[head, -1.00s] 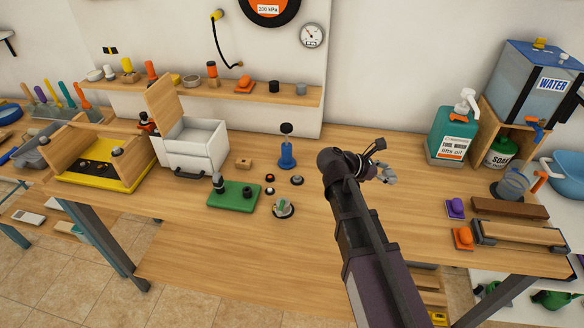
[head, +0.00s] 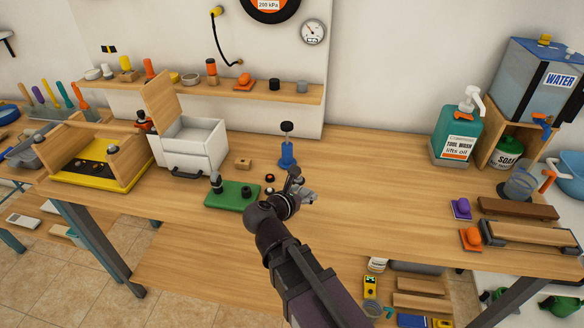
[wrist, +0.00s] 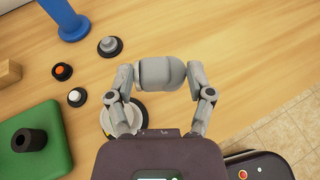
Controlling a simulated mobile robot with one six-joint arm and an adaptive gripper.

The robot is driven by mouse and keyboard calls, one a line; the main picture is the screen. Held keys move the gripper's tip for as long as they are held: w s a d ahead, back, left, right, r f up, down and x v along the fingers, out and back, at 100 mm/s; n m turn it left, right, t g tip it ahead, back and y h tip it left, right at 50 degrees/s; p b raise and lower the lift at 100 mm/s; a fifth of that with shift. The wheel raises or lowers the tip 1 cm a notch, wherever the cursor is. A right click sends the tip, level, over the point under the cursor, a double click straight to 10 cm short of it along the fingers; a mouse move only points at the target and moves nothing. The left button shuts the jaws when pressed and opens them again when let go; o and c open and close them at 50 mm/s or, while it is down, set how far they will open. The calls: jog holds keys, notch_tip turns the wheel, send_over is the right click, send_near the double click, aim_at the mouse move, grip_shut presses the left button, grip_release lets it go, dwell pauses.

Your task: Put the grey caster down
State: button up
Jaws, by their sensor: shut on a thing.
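The grey caster (wrist: 161,73) is a rounded grey piece with a darker line across it. In the wrist view it lies between the fingertips of my gripper (wrist: 160,80), which is shut on it. In the head view my gripper (head: 303,190) is over the bench just right of the green block, and the caster is too small there to tell apart. The wood bench top (head: 400,190) is below; I cannot tell how high the caster is above it.
A pale round disc (wrist: 107,122) lies partly hidden under the left finger. The front edge is close.

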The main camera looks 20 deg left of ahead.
jog(key=shift+a, duration=0.15)
jog(key=b, duration=0.1)
send_over(307, 177)
jog(key=s, duration=0.1)
jog(key=shift+s+d+f, duration=0.1)
jog(key=shift+d+f, duration=0.2)
jog(key=shift+f, duration=0.4)
jog(key=shift+w+a, duration=0.15)
jog(key=shift+w, duration=0.2)
jog(key=shift+w+a+f+b, duration=0.1)
jog(key=shift+w+f+b, duration=0.05)
jog(key=shift+f+b, duration=0.4)
jog(key=shift+w+f+b, duration=0.15)
jog(key=shift+f+b, duration=0.3)
jog(key=shift+b, duration=0.15)
jog(key=shift+f+b, duration=0.85)
jog(key=shift+f, duration=0.15)
jog(key=o, duration=1.1)
jog(key=shift+o, duration=0.2)
jog(key=shift+r, duration=0.25)
